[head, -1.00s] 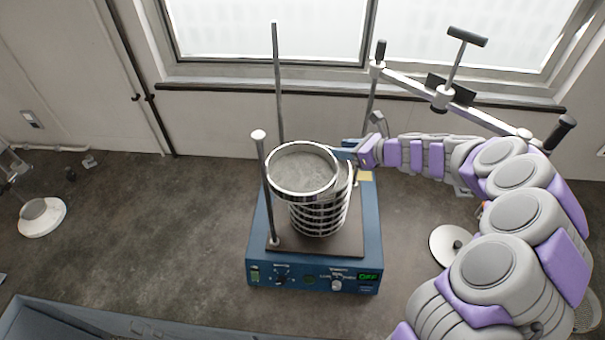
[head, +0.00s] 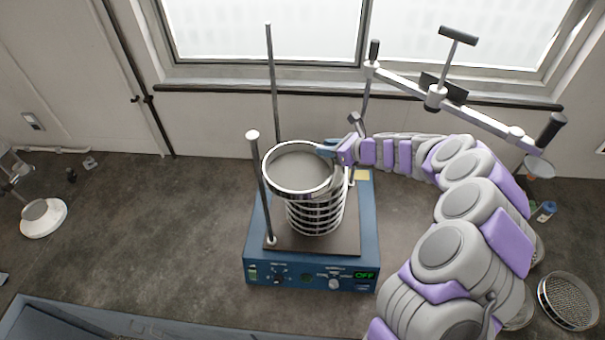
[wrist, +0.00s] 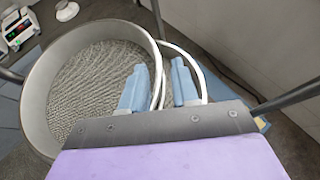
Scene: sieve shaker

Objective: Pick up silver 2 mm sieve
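A silver sieve (head: 297,190) with a wide metal rim and a grey textured inside sits on top of the sieve stack (head: 316,218), shifted left of the rings below. It fills the left of the wrist view (wrist: 40,95), where a lower ring (wrist: 203,78) shows as a crescent. My gripper (head: 325,149) is at the sieve's back right rim. In the wrist view its blue fingers (wrist: 158,82) are apart, one over the inside of the sieve and one outside, with the wall between them. Contact with the wall is unclear. No size label is readable.
The stack stands on a blue shaker (head: 312,272) with an OFF display and upright rods (head: 260,190). A clamp bar (head: 475,110) with handles is behind my arm. Another mesh sieve (head: 569,300) lies at right. The bench left of the shaker is mostly clear.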

